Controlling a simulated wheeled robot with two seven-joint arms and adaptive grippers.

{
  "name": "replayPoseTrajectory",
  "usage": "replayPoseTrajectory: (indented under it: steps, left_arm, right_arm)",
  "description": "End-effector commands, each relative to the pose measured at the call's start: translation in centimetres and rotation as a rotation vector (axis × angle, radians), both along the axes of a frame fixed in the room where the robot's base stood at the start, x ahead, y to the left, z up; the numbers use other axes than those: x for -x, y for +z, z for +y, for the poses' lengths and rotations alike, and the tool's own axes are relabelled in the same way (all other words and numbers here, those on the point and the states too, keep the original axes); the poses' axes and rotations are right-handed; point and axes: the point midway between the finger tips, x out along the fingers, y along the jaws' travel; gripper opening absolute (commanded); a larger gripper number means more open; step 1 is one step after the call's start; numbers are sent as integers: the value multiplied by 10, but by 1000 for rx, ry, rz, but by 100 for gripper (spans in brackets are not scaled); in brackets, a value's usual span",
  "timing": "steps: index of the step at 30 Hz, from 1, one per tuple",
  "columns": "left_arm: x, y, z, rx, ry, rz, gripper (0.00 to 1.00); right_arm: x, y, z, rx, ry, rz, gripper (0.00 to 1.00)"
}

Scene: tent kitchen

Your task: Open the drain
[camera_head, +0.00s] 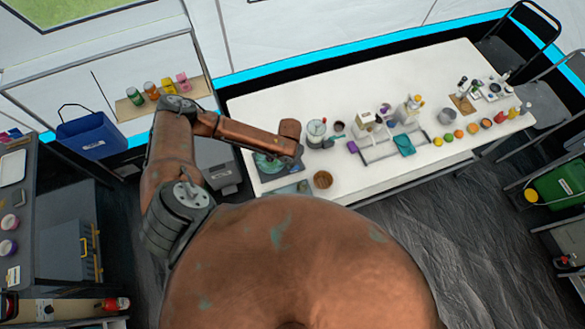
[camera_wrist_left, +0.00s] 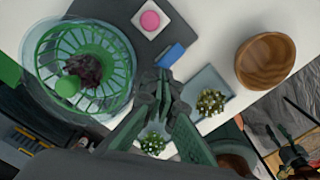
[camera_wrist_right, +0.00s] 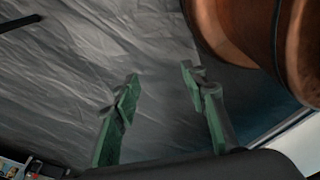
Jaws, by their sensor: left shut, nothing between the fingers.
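In the left wrist view a dark grey base (camera_wrist_left: 205,62) carries a clear round bowl with a green slotted basket (camera_wrist_left: 105,48) inside. A pink round button (camera_wrist_left: 150,20) on a white square and a blue tab (camera_wrist_left: 170,56) are on the base's right side. My left gripper (camera_wrist_left: 162,80) is shut and empty, its tips close to the blue tab; I cannot tell if they touch. The basket also shows in the head view (camera_head: 268,163). My right gripper (camera_wrist_right: 160,80) is open and empty, over the floor.
A wooden bowl (camera_wrist_left: 265,60) is right of the base. A small potted plant (camera_wrist_left: 211,101) stands on a grey-blue square below the tab. Clear containers, bottles and fruit line the white table (camera_head: 350,85). A blue bin (camera_head: 92,135) stands left of my arm.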

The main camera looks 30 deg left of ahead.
Motion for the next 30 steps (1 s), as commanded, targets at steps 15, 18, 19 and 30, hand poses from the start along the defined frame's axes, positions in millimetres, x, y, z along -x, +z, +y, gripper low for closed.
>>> replayPoseTrajectory:
  steps: [15,18,19,30]
  left_arm:
    - [0,-1,0,0,0,-1,0]
    - [0,-3,0,0,0,0,0]
    - [0,-3,0,0,0,-1,0]
    - [0,-9,0,0,0,0,0]
  right_arm:
    - [24,-2,-4,5,-4,33,40]
    - [24,-3,-5,6,-4,32,40]
    - [23,-4,-5,6,-3,31,40]
    - [14,-6,-4,5,-1,20,40]
